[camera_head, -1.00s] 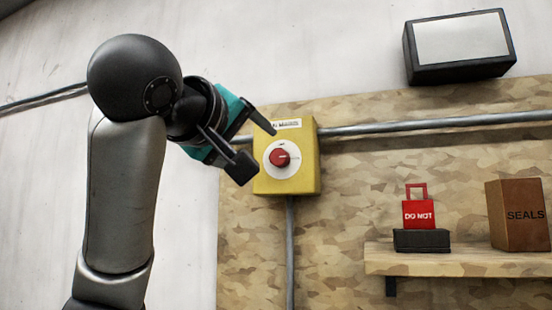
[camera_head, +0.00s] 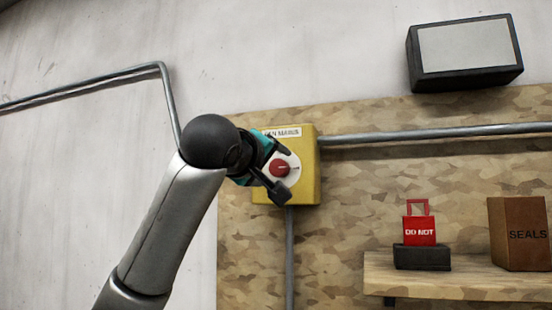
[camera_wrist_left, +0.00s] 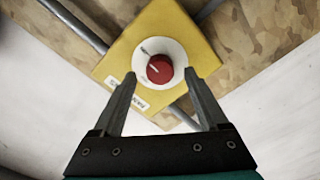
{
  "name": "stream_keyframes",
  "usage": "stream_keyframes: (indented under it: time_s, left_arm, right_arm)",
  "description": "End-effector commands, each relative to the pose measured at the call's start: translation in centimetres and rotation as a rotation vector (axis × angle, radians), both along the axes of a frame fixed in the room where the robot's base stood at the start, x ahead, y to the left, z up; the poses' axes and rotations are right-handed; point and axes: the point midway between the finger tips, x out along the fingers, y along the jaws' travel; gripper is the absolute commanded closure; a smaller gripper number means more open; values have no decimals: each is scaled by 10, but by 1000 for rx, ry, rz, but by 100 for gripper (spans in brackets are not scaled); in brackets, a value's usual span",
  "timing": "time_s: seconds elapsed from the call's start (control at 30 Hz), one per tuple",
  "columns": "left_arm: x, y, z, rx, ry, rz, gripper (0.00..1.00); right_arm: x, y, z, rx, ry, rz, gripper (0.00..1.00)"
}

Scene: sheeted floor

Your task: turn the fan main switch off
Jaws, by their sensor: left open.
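The fan main switch is a yellow box (camera_head: 308,185) on the plywood board, with a label reading "FAN MAINS" along its top. A red round knob (camera_head: 279,168) sits on a white dial (camera_head: 293,168) on its front. A light mark line on the knob points to the right in the head view. My left gripper (camera_head: 278,170) is open in front of the box, its fingers above and below the knob in that view. In the left wrist view the red knob (camera_wrist_left: 160,69) lies just beyond and between the two open fingertips, apparently untouched. My right gripper is not in view.
A wooden shelf (camera_head: 450,280) at right holds a red "DO NOT" lockout tag (camera_head: 419,230) on a black base and a brown SEALS box (camera_head: 518,233). A dark framed panel (camera_head: 465,50) hangs above. Grey conduits (camera_head: 430,132) run from the box.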

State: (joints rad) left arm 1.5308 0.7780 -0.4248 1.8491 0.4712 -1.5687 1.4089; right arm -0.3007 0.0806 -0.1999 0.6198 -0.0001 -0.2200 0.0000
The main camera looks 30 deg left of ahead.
Motion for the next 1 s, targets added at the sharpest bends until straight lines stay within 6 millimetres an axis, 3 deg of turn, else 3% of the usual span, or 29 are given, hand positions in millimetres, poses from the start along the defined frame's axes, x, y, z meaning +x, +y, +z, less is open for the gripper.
stream_keyframes:
  time_s: [0.2, 0.53, 1.0]
  left_arm:
    - [19, 5, 1, -1, 1, 1, 24]
    - [22, 5, 0, -1, 0, 0, 25]
    - [21, 5, 0, -1, 0, 0, 78]
  right_arm:
    - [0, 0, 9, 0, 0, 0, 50]
    - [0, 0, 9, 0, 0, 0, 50]
    - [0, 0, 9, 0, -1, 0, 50]
